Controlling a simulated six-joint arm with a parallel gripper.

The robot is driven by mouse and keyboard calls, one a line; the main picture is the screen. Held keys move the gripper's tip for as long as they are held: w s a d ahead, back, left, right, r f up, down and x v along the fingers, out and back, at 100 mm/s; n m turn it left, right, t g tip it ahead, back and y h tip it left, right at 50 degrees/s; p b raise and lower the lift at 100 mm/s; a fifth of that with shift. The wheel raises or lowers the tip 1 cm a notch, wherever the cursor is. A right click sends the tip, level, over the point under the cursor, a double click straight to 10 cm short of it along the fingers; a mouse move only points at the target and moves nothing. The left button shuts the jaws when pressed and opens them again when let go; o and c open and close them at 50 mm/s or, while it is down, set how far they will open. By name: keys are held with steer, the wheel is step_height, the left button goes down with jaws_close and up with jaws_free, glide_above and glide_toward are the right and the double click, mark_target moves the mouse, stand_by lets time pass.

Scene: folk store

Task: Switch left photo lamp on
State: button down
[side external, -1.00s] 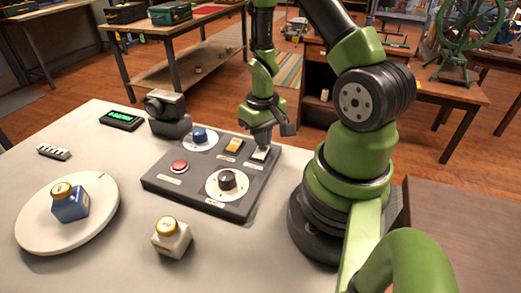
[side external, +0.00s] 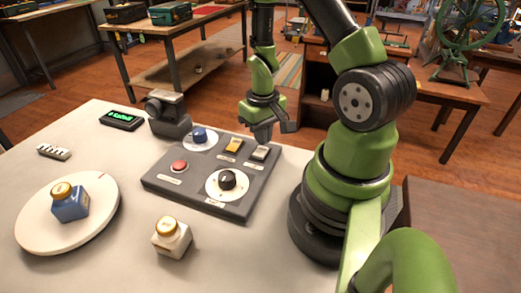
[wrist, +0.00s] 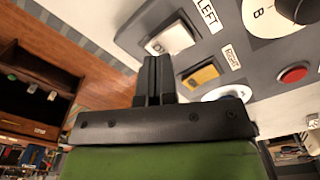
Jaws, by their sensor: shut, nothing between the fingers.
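The control panel (side external: 190,195) lies on the pale table. A white rocker switch (side external: 260,153) sits near its far right corner. In the wrist view the white switch (wrist: 170,38) is beside a label reading LEFT (wrist: 208,16). A yellow switch (side external: 234,145) is next to it, and in the wrist view the yellow switch (wrist: 203,75) is beside a RIGHT label. My gripper (side external: 262,139) is shut and empty, just above the far side of the white switch. The closed fingers (wrist: 157,60) appear apart from it. No photo lamp is clearly visible.
The panel also holds a blue knob (side external: 200,135), a red button (side external: 179,167) and a black dial (side external: 227,180). A camera (side external: 168,117), a green display (side external: 122,119), a white jar (side external: 172,238) and a blue jar (side external: 70,202) on a round turntable (side external: 40,232) stand around it.

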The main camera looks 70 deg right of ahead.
steer(key=shift+r, duration=2.65)
steer(key=shift+w+r, duration=0.1)
steer(key=shift+r, duration=0.05)
step_height(320, 180, up, 6)
steer(key=t, duration=0.2)
glide_above(262, 148)
steer(key=w+a, duration=0.2)
steer(key=a, duration=0.1)
steer(key=s+a+r+n+t+y, duration=0.2)
steer(key=s+a+r+t, duration=0.3)
steer(key=a+r, duration=0.7)
step_height(262, 148, up, 3)
steer(key=shift+s+a+f, duration=0.1)
steer(key=shift+s+a, duration=0.25)
steer(key=shift+s, duration=0.85)
steer(key=c, duration=1.8)
jaws_free()
